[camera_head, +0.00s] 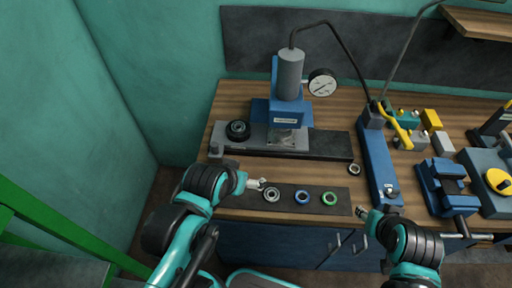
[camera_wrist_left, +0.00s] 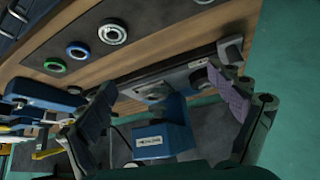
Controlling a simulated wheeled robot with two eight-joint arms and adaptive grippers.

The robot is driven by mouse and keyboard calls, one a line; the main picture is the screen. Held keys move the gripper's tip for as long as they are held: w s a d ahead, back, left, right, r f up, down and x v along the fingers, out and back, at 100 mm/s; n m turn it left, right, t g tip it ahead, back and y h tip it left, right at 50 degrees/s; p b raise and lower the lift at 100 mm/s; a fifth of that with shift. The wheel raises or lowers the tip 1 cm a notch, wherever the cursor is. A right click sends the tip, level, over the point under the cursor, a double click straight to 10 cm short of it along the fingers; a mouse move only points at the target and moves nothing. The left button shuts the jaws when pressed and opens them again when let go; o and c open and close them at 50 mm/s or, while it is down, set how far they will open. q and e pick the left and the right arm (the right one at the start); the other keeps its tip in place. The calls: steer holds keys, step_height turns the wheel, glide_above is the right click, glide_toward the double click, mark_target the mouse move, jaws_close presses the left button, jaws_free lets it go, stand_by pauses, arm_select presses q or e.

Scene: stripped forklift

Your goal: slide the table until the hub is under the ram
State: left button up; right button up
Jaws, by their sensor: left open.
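The sliding table (camera_head: 222,139) is a grey plate on a dark rail (camera_head: 330,146) at the press. The hub (camera_head: 238,130), a dark round part, sits on the plate's left part, left of the press head. The blue press (camera_head: 283,112) has a grey cylinder (camera_head: 290,75); the ram's tip is hard to make out beneath it. My left gripper (camera_head: 257,184) is open and empty, in front of the table and apart from it. In the left wrist view, its spread fingers (camera_wrist_left: 165,90) frame the press and table. My right gripper (camera_head: 364,213) is near the bench's front edge; its finger gap is unclear.
A dark mat (camera_head: 240,203) holds a silver bearing (camera_head: 271,195), a blue ring (camera_head: 302,197) and a green ring (camera_head: 329,198). A blue post-like tool (camera_head: 378,160) and a blue vise (camera_head: 445,187) stand right. A gauge (camera_head: 322,82) juts from the press.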

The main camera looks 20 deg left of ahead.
stand_by(0.4)
arm_select(q)
steer(key=c, duration=0.5)
steer(key=shift+w+a+r, duration=0.15)
steer(key=shift+a, duration=0.05)
steer(key=c, duration=0.5)
steer(key=w+a+m, duration=0.1)
steer(key=w+a, duration=0.1)
steer(key=w+a+r+m+g+p, duration=0.1)
steer(key=w+a, duration=0.1)
steer(key=w+a+g+p, duration=0.1)
steer(key=a, duration=0.2)
steer(key=shift+w+r+m+h, duration=0.3)
steer(key=shift+w+r+m, duration=0.05)
steer(key=shift+w+m, duration=0.05)
steer(key=shift+c, duration=0.4)
steer(key=m+g+h+p, duration=0.1)
steer(key=m+p, duration=0.1)
steer(key=m, duration=0.1)
glide_toward(214, 144)
step_height(214, 144, down, 2)
steer(key=w, duration=0.1)
steer(key=shift+h, duration=0.3)
steer(key=b+x, duration=0.2)
steer(key=x, duration=0.6)
steer(key=shift+s+f+b, duration=0.1)
steer(key=shift+b, duration=0.3)
